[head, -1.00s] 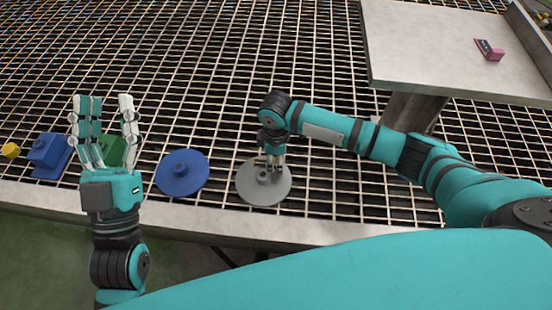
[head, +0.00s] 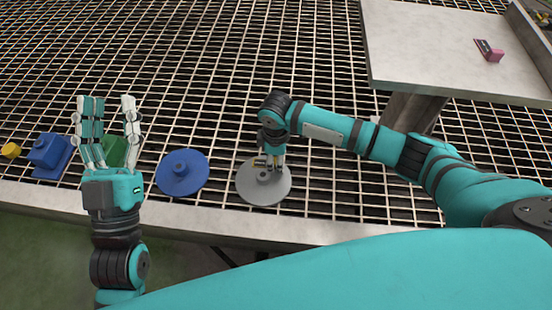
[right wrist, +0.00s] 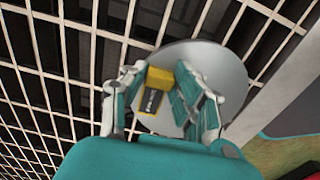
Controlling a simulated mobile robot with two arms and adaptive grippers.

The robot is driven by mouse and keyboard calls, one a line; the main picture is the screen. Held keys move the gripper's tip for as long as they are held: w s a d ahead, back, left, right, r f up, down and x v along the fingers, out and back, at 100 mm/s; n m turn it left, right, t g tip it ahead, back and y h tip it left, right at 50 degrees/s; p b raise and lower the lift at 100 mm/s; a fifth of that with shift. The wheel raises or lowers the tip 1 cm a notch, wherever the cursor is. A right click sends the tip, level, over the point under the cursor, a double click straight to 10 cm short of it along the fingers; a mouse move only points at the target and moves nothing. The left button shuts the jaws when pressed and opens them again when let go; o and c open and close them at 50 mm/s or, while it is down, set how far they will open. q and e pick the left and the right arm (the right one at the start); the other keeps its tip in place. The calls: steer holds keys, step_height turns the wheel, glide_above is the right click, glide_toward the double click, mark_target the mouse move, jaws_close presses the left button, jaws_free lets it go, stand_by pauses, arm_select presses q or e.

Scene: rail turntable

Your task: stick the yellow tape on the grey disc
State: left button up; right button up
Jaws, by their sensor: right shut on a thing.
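The grey disc (head: 262,197) lies at the front edge of the grating, right of the blue disc, with a small hub in its middle. My right gripper (head: 273,164) points down over it. The yellow tape (right wrist: 158,78), a small yellow block with a black dark-marked face, sits between the fingers of my right gripper (right wrist: 162,70) in the right wrist view. Those fingers are shut on it. The grey disc (right wrist: 228,66) shows behind it. I cannot tell whether tape and disc touch. My left gripper (head: 109,102) is open and empty, fingers up, at the left.
A blue disc (head: 182,184) lies left of the grey disc. A blue block (head: 47,150) with a yellow knob (head: 11,150) and a green piece (head: 114,150) are at the left. A pale table (head: 440,50) with a pink object (head: 494,56) stands back right. The grating behind is clear.

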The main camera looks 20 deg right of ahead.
steer(key=shift+s+f, duration=0.1)
steer(key=shift+f, duration=0.05)
stand_by(0.9)
steer(key=o, duration=0.8)
steer(key=shift+r, duration=0.3)
step_height(320, 180, up, 12)
steer(key=shift+f, duration=0.2)
steer(key=shift+f, duration=0.1)
